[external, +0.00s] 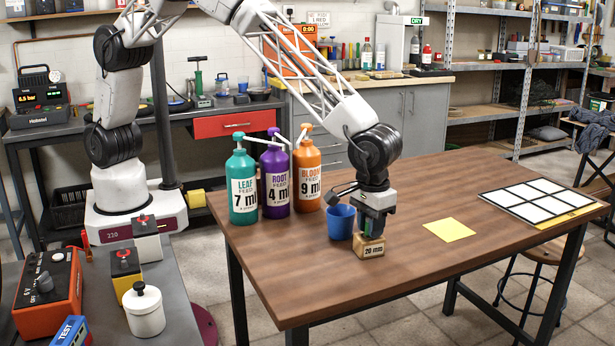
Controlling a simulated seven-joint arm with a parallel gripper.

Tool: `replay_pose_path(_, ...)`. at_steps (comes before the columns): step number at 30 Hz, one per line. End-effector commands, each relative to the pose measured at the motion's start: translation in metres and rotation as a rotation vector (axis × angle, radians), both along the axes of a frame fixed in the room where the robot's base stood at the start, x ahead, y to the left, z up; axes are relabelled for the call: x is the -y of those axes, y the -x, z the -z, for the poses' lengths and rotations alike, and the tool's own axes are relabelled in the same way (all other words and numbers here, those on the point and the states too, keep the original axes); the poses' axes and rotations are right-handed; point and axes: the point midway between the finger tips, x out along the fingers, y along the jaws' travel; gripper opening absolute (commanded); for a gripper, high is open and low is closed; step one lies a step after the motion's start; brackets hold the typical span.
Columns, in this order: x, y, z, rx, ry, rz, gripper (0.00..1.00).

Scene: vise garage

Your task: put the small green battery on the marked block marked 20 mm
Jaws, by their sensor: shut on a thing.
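The wooden block marked 20 mm (371,247) stands near the front edge of the brown table. My gripper (373,215) points down directly above it, very close to its top. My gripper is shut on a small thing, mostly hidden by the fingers. A bit of green shows at the fingers, and I take the held thing to be the small green battery. I cannot tell whether it touches the block.
A blue cup (341,222) stands close to the left of the block. Teal (242,190), purple (274,183) and orange (307,180) pump bottles stand behind left. A yellow square (449,230) and a white-panelled grid (538,199) lie right. The table's middle is clear.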

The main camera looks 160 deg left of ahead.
Motion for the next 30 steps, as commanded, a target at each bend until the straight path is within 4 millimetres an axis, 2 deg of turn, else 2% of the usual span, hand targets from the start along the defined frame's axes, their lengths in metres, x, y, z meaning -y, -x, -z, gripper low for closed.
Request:
replay_pose_path(3,0.0,0.0,0.003,0.0,0.0,0.0,0.03)
replay_pose_path(4,0.0,0.0,0.003,0.0,0.0,0.0,0.3)
replay_pose_path(9,0.0,0.0,0.002,0.0,0.0,0.0,0.52)
replay_pose_path(22,0.0,0.0,-0.003,0.001,0.0,0.0,0.52)
replay_pose_path(30,0.0,0.0,-0.03,0.002,-0.001,0.0,0.52)
